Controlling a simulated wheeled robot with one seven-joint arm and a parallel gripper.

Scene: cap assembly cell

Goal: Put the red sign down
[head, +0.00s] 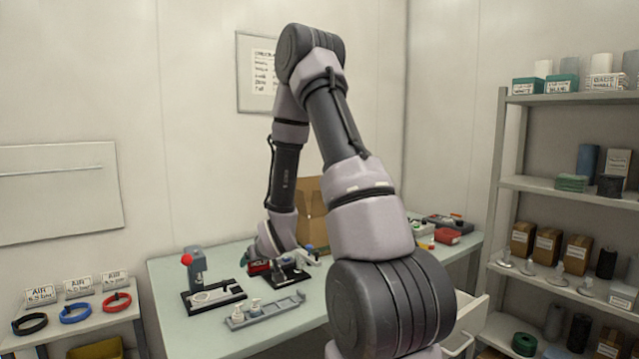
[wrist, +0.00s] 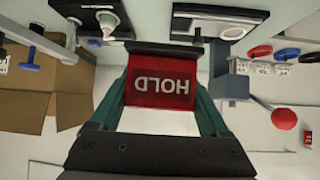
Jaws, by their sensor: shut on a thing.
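The red sign with the word HOLD (wrist: 162,88) is between my gripper's two green fingers in the wrist view, its lettering upside down there. My gripper (wrist: 163,108) is shut on it. A dark bar runs along the sign's far edge. In the head view the red sign (head: 259,267) shows at the end of my arm, low over the middle of the pale worktable (head: 170,293), with my gripper (head: 262,258) partly hidden. I cannot tell whether the sign touches the tabletop.
A press with a red knob (head: 196,268) stands left of the sign, and a black fixture (head: 292,272) close on its right. A grey tray with white parts (head: 265,311) lies in front. A cardboard box (head: 312,195) stands behind. An open drawer (head: 470,322) juts out at right.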

